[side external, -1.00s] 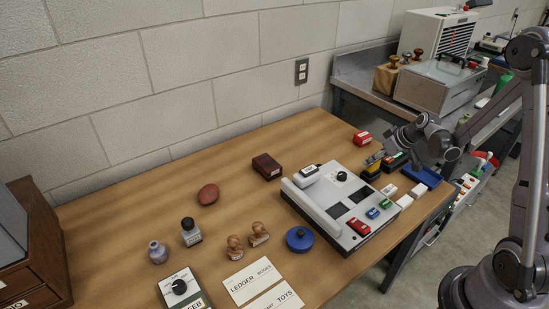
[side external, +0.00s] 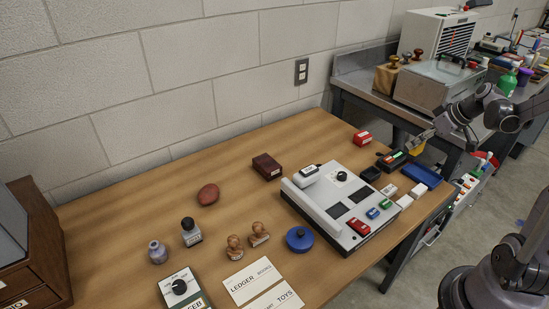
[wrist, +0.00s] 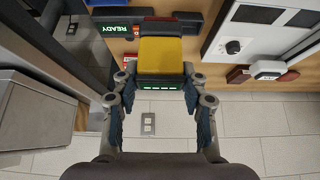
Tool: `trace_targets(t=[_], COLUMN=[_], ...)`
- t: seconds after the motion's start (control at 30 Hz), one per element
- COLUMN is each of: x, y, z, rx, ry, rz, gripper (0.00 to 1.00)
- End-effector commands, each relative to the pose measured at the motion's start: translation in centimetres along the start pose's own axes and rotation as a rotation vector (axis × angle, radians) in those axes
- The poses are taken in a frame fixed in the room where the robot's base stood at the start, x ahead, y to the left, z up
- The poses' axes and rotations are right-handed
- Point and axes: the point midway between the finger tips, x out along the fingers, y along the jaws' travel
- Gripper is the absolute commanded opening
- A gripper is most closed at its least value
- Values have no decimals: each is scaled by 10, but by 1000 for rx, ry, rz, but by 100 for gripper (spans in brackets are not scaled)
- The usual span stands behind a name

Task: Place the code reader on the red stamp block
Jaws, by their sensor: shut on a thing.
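The code reader, a yellow body with a dark end showing green marks, is in my gripper (wrist: 160,92). In the wrist view the code reader (wrist: 162,50) sits between both fingers. In the side view my gripper (side external: 421,141) holds the code reader (side external: 416,149) above the far right of the table, near the table edge. A small red block with a pale label (side external: 362,137), which looks like the red stamp block, stands at the back of the table, left of my gripper and apart from it. In the wrist view it is mostly hidden behind a finger.
A black base (side external: 371,173) and a black unit with a green READY display (wrist: 115,30) lie nearby. A blue tray (side external: 424,175), white blocks and a grey console (side external: 325,205) crowd the front. Bare wood lies left of the red block. A metal bench (side external: 370,75) stands behind.

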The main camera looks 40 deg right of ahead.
Motion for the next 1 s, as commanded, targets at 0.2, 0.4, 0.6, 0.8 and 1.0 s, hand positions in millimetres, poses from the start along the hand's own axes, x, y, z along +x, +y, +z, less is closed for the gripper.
trace_targets(t=[0.2,0.4,0.6,0.8,1.0], x=[-2,12,28,38,49], y=[25,71,110,130,133], z=[-18,-67,-112,-138,-149], rx=[-1,-2,0,0,0], ry=[2,5,9,10,11], rz=[0,0,1,0,0], gripper=[7,7,7,7,7])
